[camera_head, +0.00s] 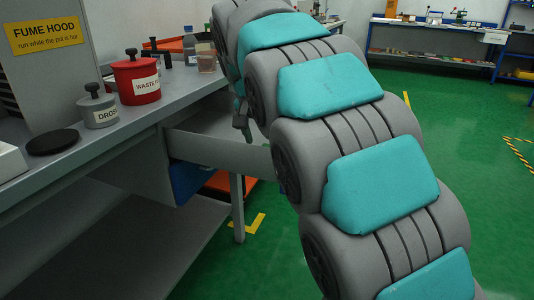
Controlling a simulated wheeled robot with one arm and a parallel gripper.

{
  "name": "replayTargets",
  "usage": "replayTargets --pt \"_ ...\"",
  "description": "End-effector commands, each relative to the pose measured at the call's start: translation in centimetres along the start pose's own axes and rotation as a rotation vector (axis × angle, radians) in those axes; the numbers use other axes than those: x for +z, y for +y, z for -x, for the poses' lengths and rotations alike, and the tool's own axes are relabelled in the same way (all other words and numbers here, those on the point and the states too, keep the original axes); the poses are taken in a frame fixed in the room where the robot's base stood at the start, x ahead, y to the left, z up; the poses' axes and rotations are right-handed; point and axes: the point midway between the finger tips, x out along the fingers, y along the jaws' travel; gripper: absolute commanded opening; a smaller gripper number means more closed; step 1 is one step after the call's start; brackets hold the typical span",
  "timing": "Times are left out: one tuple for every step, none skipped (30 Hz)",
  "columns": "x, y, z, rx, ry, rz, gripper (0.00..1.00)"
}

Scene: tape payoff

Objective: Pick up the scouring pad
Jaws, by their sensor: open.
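No scouring pad can be made out in this view. My arm, grey with teal pads, crosses the middle and right of the picture and hides part of the bench and drawer. A small part of my gripper (242,122) shows beyond the arm's far end, pointing down over the open drawer (215,150). The gripper is open; the rest of it is hidden behind my arm. The inside of the drawer is mostly hidden by its front wall and my arm.
On the grey bench (100,145) stand a red waste pot (136,82), a grey dross pot (98,108), a black disc (53,142), a bottle (190,48) and a brownish container (206,60). An orange tray (222,182) sits below the drawer. Green floor (450,120) is clear at right.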

Motion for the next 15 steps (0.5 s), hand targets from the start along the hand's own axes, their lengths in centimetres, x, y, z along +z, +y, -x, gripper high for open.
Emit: replayTargets --pt "0.0 0.0 -0.8 0.000 -0.001 0.001 0.88" --pt "-0.1 0.0 -1.3 0.000 -0.001 0.001 0.88" --pt "0.0 0.0 -1.9 0.001 -0.002 0.001 0.88" --pt "0.0 0.1 -2.3 0.002 -0.003 0.001 0.88" --pt "0.0 0.1 -2.6 0.002 -0.003 0.001 0.88" --pt "0.0 0.0 -2.9 0.001 -0.002 0.001 0.88" --pt "-0.1 0.0 -3.1 0.001 -0.001 0.001 0.88" --pt "-0.1 0.0 -3.1 0.000 0.000 0.001 0.88" --pt "-0.1 0.0 -3.1 -0.001 0.001 0.000 0.88" --pt "-0.1 0.0 -3.1 -0.001 0.001 0.000 0.88" --pt "-0.1 0.0 -3.1 -0.001 0.001 0.000 0.88" --pt "-0.1 0.0 -3.1 -0.001 0.001 0.000 0.88" --pt "-0.1 0.0 -3.1 -0.001 0.001 0.000 0.88" --pt "-0.1 0.0 -3.1 -0.001 0.001 0.000 0.84" --pt "-0.1 0.0 -3.0 -0.001 0.001 0.000 0.80"
